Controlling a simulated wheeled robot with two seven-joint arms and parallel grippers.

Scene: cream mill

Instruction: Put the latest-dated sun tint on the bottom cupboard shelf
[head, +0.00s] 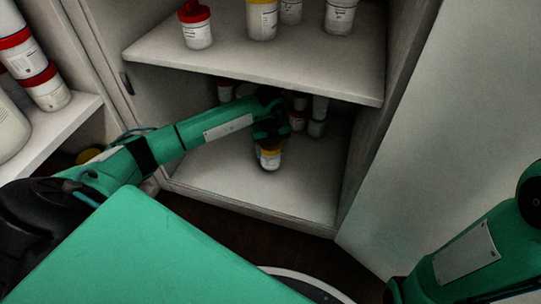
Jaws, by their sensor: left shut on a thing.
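My left gripper (268,137) reaches into the lower part of the open cupboard and is shut on a small white jar with a yellow-orange band (269,158). The jar is upright at the bottom cupboard shelf (215,172). I cannot tell whether its base touches the shelf. Its label is too small to read, so no date shows. My right gripper is not in view; only part of my right arm shows at the lower right.
More jars stand behind on the bottom shelf, such as a white one (317,128). The upper shelf (240,58) holds a red-lidded jar (197,27) and a yellow-banded jar (262,20). Red-lidded jars (45,87) stand at the left. The bottom shelf's front is clear.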

